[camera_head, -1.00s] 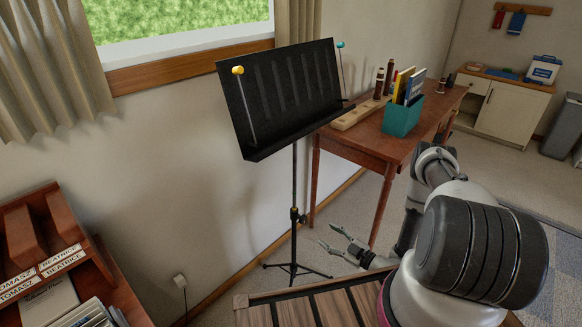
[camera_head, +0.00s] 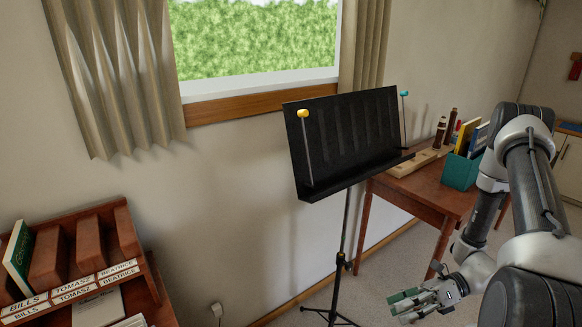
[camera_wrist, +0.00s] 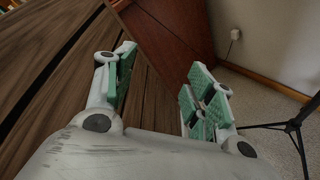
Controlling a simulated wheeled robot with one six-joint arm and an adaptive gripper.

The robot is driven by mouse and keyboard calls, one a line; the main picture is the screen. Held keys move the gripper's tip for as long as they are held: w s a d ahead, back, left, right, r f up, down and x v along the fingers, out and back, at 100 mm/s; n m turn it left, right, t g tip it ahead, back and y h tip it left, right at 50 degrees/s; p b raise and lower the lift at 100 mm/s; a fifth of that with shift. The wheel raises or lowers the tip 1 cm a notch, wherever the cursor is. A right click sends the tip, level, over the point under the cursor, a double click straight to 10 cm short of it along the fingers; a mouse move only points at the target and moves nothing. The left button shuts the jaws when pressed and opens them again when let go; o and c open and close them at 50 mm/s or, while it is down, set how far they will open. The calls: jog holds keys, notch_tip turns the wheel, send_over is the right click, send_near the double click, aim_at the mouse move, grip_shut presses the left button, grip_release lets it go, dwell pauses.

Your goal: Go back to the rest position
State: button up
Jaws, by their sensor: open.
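My gripper (camera_head: 418,303) is at the lower right of the head view, low and to the right of the music stand's pole. In the wrist view, my gripper (camera_wrist: 160,85) shows its two green-padded fingers spread apart, with nothing between them. Beyond the fingers are brown wooden planks and a reddish-brown wooden panel (camera_wrist: 165,35). My arm is bent, with its upper links at the right edge of the head view.
A black music stand (camera_head: 345,140) with yellow and teal knobs stands near my gripper; its tripod leg (camera_wrist: 295,130) shows at right. A wooden table (camera_head: 425,190) holds a teal box (camera_head: 460,172). A labelled book rack (camera_head: 75,260) is at lower left.

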jog(key=s+d+r+n+h, duration=0.1)
jog(key=d+r+n+h, duration=0.25)
jog(key=r+n, duration=0.35)
jog(key=s+d+r+n+g+h, duration=0.1)
jog(key=d+r+n+h, duration=0.25)
jog(key=r+n, duration=0.35)
jog(key=s+d+r+n+h, duration=0.1)
jog(key=d+r+n+h, duration=0.2)
jog(key=r+n+h, duration=0.4)
jog(key=s+a+r+n+t, duration=0.1)
jog(key=r+t, duration=0.3)
jog(key=r, duration=0.5)
jog(key=s+r+n+t, duration=0.2)
jog(key=r+t, duration=0.2)
jog(key=r, duration=0.4)
jog(key=shift+a+r+n+h, duration=0.3)
jog(key=shift+a+r+n, duration=0.05)
jog(key=shift+r+n, duration=0.05)
